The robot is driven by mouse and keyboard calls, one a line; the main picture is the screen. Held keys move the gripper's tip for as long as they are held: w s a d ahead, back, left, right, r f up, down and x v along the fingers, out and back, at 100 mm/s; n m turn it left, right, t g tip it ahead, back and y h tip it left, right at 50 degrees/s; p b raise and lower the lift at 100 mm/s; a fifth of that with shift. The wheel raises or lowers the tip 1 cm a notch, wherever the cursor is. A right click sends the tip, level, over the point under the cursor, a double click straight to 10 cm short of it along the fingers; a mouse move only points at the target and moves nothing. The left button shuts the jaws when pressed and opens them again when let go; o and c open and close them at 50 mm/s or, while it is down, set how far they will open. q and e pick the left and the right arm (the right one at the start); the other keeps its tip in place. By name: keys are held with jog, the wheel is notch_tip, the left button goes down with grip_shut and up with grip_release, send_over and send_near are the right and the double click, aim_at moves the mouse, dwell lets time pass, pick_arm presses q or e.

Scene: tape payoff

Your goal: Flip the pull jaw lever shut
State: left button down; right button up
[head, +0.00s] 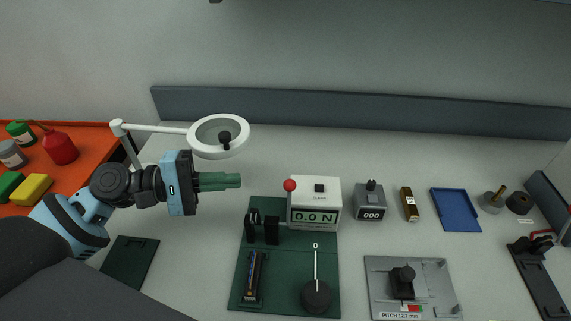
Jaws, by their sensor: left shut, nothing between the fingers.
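The pull tester's box (328,205) stands on a dark green base plate (285,262) and its display reads 0.0 N. A red ball knob (290,185), apparently the lever's, sits at the box's left edge and stands up. Black jaw blocks (272,232) stand on the plate left of the box. My left gripper (240,181) is shut and empty, with its green fingers pointing right. Its tips are left of the red knob with a gap between them, not touching it. My right gripper is out of view.
A ring magnifier lamp (240,148) stands just behind my left gripper. A round black knob (316,295) with an upright pointer is at the plate's front. Right of it are a grey pitch fixture (440,282), a counter (370,205) and a blue tray (456,210). An orange surface with bottles is far left.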

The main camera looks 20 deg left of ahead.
pick_arm(q)
jog(key=shift+s+r, duration=0.1)
jog(key=shift+s, duration=0.1)
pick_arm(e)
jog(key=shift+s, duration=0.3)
